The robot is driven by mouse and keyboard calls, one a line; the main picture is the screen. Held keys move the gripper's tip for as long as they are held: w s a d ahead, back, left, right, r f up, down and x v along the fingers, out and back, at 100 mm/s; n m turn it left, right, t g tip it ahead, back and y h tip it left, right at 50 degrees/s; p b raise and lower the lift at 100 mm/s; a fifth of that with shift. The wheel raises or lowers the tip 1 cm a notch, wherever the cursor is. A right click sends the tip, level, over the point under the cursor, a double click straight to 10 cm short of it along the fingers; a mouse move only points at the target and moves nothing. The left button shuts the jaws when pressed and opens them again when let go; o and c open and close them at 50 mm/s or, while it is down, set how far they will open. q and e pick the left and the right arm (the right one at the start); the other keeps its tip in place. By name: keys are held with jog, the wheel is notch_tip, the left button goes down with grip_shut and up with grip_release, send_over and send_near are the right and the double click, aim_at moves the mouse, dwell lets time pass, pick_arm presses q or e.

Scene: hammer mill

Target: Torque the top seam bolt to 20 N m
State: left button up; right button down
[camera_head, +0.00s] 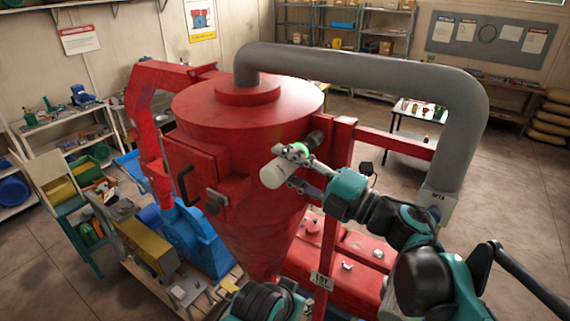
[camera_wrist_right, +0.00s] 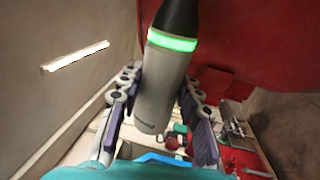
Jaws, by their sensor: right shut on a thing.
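My right gripper (camera_head: 293,168) is shut on a white cylindrical power tool (camera_head: 277,173) with a lit green ring and a dark nose. In the right wrist view the tool (camera_wrist_right: 158,95) sits between the two padded fingers (camera_wrist_right: 160,108), its black nose pointing up toward a red surface. In the head view the nose points up and right beside the red hopper (camera_head: 225,125), near a red upright post. I cannot tell whether the nose touches anything. The top seam bolt cannot be made out. My left gripper is out of view.
A thick grey pipe (camera_head: 370,68) arches from the hopper top down to the right. A red crossbar (camera_head: 395,143) runs behind my right arm. A door with a black handle (camera_head: 184,186) is on the hopper front. A cluttered bench (camera_head: 150,248) stands at lower left.

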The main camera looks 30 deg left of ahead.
aim_at(285, 178)
jog(key=shift+w+d+r, duration=0.1)
jog(key=shift+w+r, duration=0.05)
jog(key=shift+w, duration=0.45)
dwell(1.7)
jog(key=shift+s, duration=0.3)
jog(key=shift+s, duration=0.2)
jog(key=shift+s+a, duration=0.2)
jog(key=shift+s, duration=1.8)
jog(key=shift+w, duration=0.1)
